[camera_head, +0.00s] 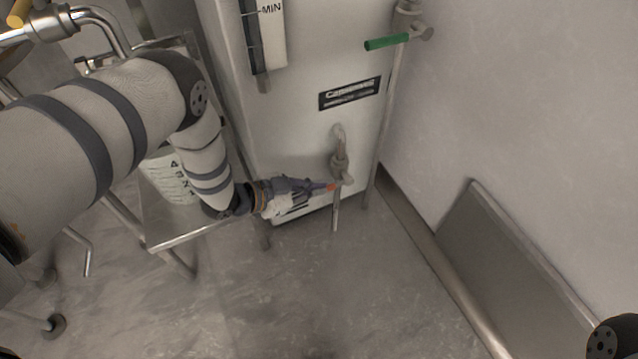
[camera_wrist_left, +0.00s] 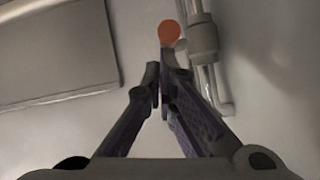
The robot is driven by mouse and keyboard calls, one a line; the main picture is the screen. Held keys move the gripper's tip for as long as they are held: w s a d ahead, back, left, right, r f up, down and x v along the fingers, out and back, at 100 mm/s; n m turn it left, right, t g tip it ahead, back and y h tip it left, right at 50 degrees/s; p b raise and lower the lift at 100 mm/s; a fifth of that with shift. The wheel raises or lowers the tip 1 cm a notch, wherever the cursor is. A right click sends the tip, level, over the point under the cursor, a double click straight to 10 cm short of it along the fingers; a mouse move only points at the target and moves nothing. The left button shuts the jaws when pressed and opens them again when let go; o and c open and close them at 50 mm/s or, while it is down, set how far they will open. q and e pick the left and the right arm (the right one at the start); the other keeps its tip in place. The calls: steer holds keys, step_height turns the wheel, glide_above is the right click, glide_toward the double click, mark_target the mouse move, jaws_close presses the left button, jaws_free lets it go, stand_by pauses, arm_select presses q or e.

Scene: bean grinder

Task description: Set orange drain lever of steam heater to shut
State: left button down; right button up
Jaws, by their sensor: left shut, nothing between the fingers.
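The steam heater (camera_head: 300,110) is a tall pale cabinet against the wall. Its drain valve (camera_head: 340,165) is a metal tap low on the front, with a thin pipe pointing down. The orange drain lever (camera_head: 331,187) shows only as a small tip at the valve, partly behind my gripper. In the left wrist view the orange lever end (camera_wrist_left: 169,31) lies just beyond the fingertips, beside the metal valve body. My left gripper (camera_head: 322,188) is shut and empty, its tips close to the lever; whether they touch it I cannot tell. My right gripper is not in view.
A green lever (camera_head: 387,42) sits on a pipe at the upper right. A metal stand (camera_head: 180,235) with a marked white container (camera_head: 170,180) is left of the heater, under my left arm. A grey panel (camera_head: 510,270) leans by the right wall. The floor in front is clear.

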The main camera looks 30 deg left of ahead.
arm_select(q)
steer(key=shift+s+a+f, duration=0.1)
steer(key=shift+f, duration=0.3)
stand_by(0.3)
